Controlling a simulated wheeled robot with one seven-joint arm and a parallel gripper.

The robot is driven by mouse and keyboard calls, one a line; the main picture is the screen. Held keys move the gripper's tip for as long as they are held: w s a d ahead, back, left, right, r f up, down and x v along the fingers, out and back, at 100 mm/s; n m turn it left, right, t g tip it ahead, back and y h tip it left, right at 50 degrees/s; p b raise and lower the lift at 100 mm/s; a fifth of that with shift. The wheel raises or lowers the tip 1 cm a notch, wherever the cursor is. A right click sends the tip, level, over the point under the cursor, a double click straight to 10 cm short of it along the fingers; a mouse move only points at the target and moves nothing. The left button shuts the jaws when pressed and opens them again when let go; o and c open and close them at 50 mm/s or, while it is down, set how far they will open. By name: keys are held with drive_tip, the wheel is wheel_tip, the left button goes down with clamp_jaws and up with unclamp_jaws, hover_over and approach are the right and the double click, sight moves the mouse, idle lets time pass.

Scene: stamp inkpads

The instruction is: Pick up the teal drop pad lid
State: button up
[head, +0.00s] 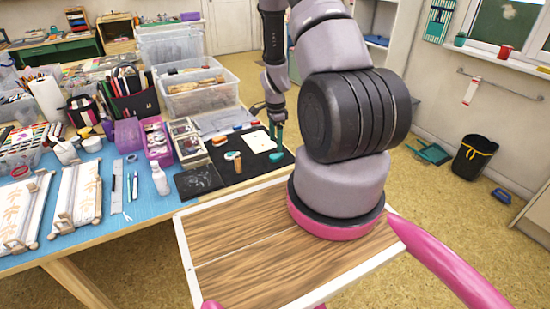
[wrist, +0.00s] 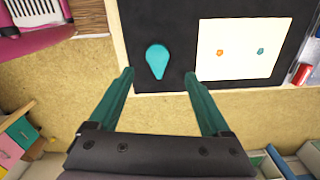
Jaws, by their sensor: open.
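The teal drop lid (wrist: 157,60) lies flat on a black mat (wrist: 180,30), close to its edge, in the wrist view. Its rounded end points up in that picture and its narrow end points down. In the head view it seems to be the small teal shape (head: 276,157) at the mat's right edge. My gripper (wrist: 160,72) is open and empty. Its green fingers are spread to either side of the lid, apart from it. In the head view my gripper (head: 277,136) hangs over the mat's right side. The height above the lid is hard to judge.
A white card (wrist: 240,48) with an orange and a teal mark lies beside the lid. A red object (wrist: 301,73) is at the wrist view's right. Bare floor (wrist: 60,95) borders the table edge.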

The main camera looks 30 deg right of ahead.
sight(275, 156)
drive_tip(key=f, duration=0.5)
drive_tip(key=shift+s+a, duration=0.25)
drive_tip(key=shift+a, duration=0.05)
drive_tip(key=shift+f, duration=0.45)
clamp_jaws()
